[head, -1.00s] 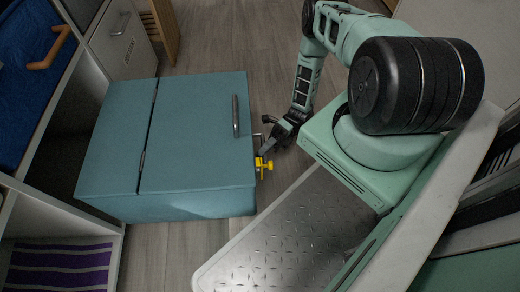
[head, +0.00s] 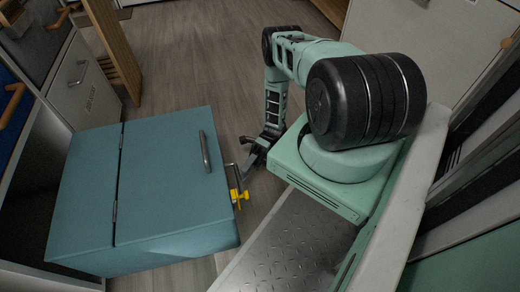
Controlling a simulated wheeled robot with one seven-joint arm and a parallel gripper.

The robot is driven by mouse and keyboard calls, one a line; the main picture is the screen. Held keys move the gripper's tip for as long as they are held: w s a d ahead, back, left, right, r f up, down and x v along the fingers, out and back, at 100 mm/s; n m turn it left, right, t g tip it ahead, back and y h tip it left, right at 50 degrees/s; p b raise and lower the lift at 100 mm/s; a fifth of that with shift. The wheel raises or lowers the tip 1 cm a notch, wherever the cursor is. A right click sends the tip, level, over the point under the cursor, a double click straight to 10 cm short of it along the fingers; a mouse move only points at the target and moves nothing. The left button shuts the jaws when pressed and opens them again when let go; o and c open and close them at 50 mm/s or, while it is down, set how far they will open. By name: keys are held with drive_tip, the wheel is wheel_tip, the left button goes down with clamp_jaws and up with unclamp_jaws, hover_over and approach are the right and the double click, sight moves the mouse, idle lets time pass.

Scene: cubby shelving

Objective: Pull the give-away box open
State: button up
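A teal box (head: 170,180) with a hinged lid stands low at the left, its rear side against the shelving. The lid lies shut, with a metal bar handle (head: 205,151) on top. A thin metal handle (head: 231,177) and a yellow piece (head: 239,196) are on its right-hand face. My gripper (head: 249,160) is dark and small in the head view, close beside that face near the thin handle. I cannot tell whether it touches the handle or how its fingers stand. No label naming the give-away box is readable.
A grey cabinet front (head: 85,85) with a handle and an unreadable label stands at the upper left, beside a wooden slatted piece (head: 112,45). Grey floor (head: 195,65) is clear beyond the box. My base plate lies close to the box's right.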

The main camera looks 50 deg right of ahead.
drive_tip(key=w+d+f, duration=0.1)
drive_tip(key=d, duration=1.1)
drive_tip(key=shift+w+d+f, duration=0.3)
drive_tip(key=shift+d+f, duration=0.05)
